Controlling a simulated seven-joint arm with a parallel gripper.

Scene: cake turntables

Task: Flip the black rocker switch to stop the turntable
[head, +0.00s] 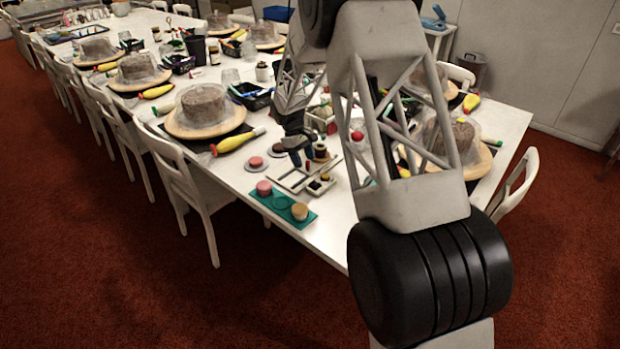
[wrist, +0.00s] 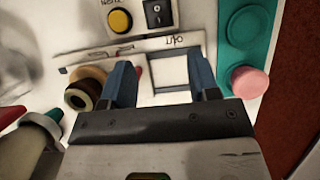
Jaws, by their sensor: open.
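The black rocker switch (wrist: 158,12) shows at the top edge of the wrist view, partly cut off by the frame. The switch lies beyond the fingertips, roughly in line with the gap.
A teal tray (wrist: 236,30) with a pink round piece (wrist: 249,82) lies right of my gripper. A white square frame (wrist: 185,70) lies below the fingers. Dark and tan round pieces (wrist: 85,90) are close to the left finger. The long white table (head: 235,180) is crowded.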

